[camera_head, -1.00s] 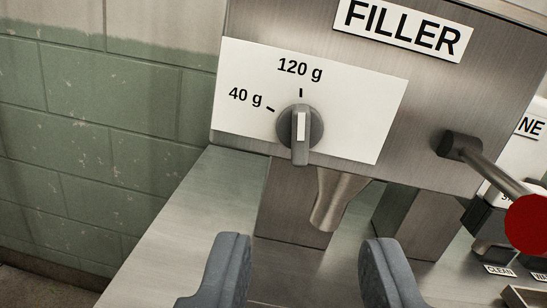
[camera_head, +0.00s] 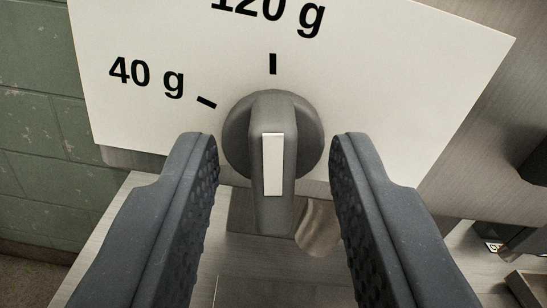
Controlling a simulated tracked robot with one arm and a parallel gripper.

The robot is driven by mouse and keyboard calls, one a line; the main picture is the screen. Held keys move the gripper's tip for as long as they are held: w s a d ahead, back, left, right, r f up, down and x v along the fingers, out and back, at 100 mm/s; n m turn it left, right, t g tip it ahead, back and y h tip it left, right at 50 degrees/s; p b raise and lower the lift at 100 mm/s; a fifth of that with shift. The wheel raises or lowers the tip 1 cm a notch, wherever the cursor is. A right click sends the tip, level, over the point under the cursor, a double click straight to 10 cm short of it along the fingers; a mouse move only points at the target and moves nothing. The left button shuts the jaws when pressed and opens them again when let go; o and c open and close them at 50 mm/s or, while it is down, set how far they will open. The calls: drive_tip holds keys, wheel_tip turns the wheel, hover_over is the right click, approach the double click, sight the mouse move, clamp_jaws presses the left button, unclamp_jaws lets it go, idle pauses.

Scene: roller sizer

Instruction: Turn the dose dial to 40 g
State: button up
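The grey dose dial (camera_head: 272,112) is on a white label plate (camera_head: 420,60) straight ahead. Its raised grip bar, with a white stripe, stands upright in the picture, in line with the 120 g tick mark above. The 40 g mark (camera_head: 147,77) with its tick is to the upper left of the dial. My gripper (camera_head: 274,150) is open, with one dark finger to the left of the dial's grip bar and one to the right. Gaps show between both fingers and the bar, so neither finger appears to touch it.
The filler's metal front (camera_head: 470,130) extends to the right of the plate. A metal spout (camera_head: 318,230) hangs below the dial, partly behind my right finger. A green block wall (camera_head: 35,140) is at the left. A dark tray-like box (camera_head: 527,288) is at the lower right.

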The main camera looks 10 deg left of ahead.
clamp_jaws()
drive_tip(key=shift+n, duration=0.3)
drive_tip(key=n+b, duration=0.1)
drive_tip(key=n, duration=0.1)
drive_tip(key=n+b, duration=0.2)
drive_tip(key=n, duration=0.1)
drive_tip(key=shift+a+f, duration=0.1)
drive_tip(key=shift+f, duration=0.1)
drive_tip(key=n+b, duration=0.3)
drive_tip(key=n, duration=0.3)
drive_tip(key=shift+f+b, duration=0.1)
drive_tip(key=shift+b, duration=0.25)
drive_tip(key=shift+n, duration=0.3)
